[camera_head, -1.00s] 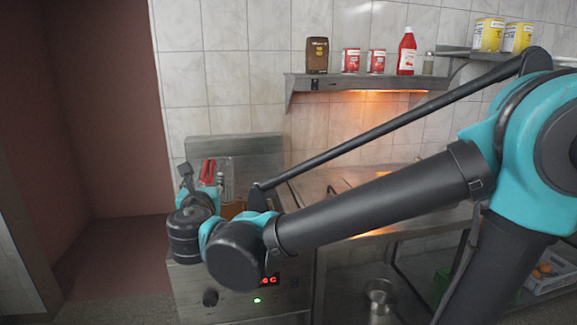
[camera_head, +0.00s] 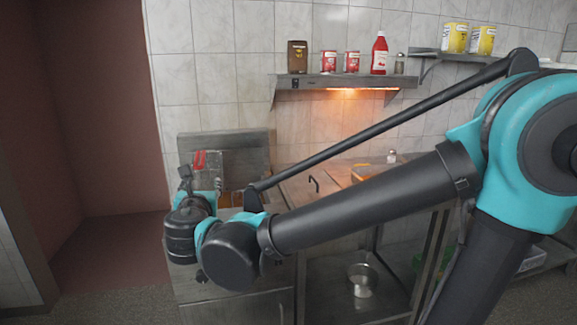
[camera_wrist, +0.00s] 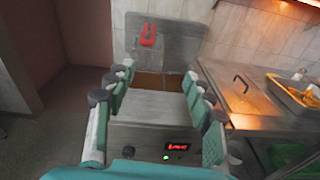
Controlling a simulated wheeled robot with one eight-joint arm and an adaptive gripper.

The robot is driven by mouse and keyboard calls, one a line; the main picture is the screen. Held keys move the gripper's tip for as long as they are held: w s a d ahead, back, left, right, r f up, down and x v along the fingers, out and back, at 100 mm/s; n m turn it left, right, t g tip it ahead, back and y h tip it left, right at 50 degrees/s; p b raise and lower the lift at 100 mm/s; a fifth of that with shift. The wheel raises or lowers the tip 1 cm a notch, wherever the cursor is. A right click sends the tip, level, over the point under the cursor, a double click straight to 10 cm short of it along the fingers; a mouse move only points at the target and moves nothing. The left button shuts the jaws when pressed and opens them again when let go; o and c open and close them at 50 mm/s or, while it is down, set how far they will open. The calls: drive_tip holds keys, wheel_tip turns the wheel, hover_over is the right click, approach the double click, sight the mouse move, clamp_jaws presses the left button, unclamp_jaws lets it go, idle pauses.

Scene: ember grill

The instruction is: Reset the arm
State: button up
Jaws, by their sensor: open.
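My gripper (camera_wrist: 157,108) is open and empty in the wrist view. Its two padded fingers stand wide apart in front of the steel fryer (camera_wrist: 150,134), which has a red display and a green light. In the head view my arm reaches left across the picture, and its wrist hides most of the fryer front; the fingers are mostly hidden there. The red handle also shows in the wrist view (camera_wrist: 148,36), against the fryer's back panel.
A steel counter (camera_wrist: 235,90) with a lid handle and a tray of yellow food (camera_wrist: 299,92) lies right of the fryer. A wall shelf (camera_head: 345,81) holds a red bottle (camera_head: 379,54) and cans. A metal pot (camera_head: 362,278) stands below. Open floor (camera_head: 110,290) lies left.

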drive_tip(key=w+d+f+m+g+h, duration=0.3)
drive_tip(key=d+f+m, duration=0.5)
drive_tip(key=d, duration=0.5)
drive_tip(key=w+d+f+m+g+h, duration=0.3)
drive_tip(key=d+f+m, duration=0.5)
drive_tip(key=d, duration=0.5)
drive_tip(key=s+d+f+m+g+y, duration=0.2)
drive_tip(key=s+d+f+m+g, duration=0.4)
drive_tip(key=s+d+f+m, duration=0.8)
drive_tip(key=shift+s+d+f+m, duration=0.4)
drive_tip(key=shift+f+m, duration=0.65)
drive_tip(key=shift+m, duration=2.75)
drive_tip(key=shift+w, duration=0.1)
